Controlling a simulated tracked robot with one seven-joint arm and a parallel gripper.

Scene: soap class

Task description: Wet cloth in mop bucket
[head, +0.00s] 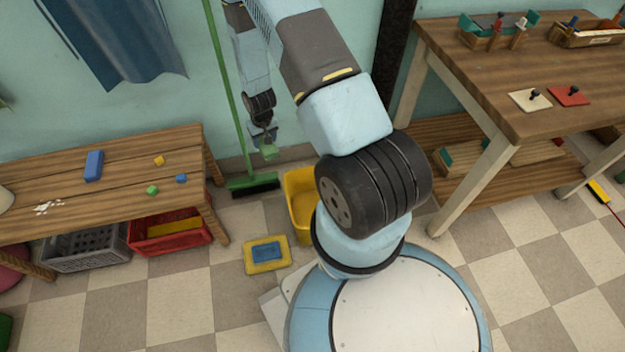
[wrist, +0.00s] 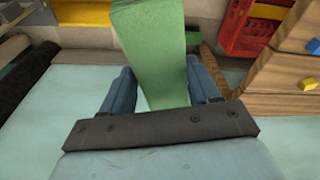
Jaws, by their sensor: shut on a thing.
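A green cloth (wrist: 152,45) stands between the two blue fingers of my gripper (wrist: 160,88) in the wrist view. In the head view my gripper (head: 264,138) is shut on it, and a small part of the green cloth (head: 269,152) shows below the fingers. They are in the air near the back wall, above and left of the yellow mop bucket (head: 298,184). The bucket stands on the floor, and my arm hides its right side. Only part of its inside shows.
A green broom (head: 252,184) leans by the wall beside my gripper. A yellow mat with a blue pad (head: 267,252) lies on the floor. A wooden bench (head: 55,180) is at the left, with a red crate (head: 170,245) below. A workbench (head: 460,65) stands right.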

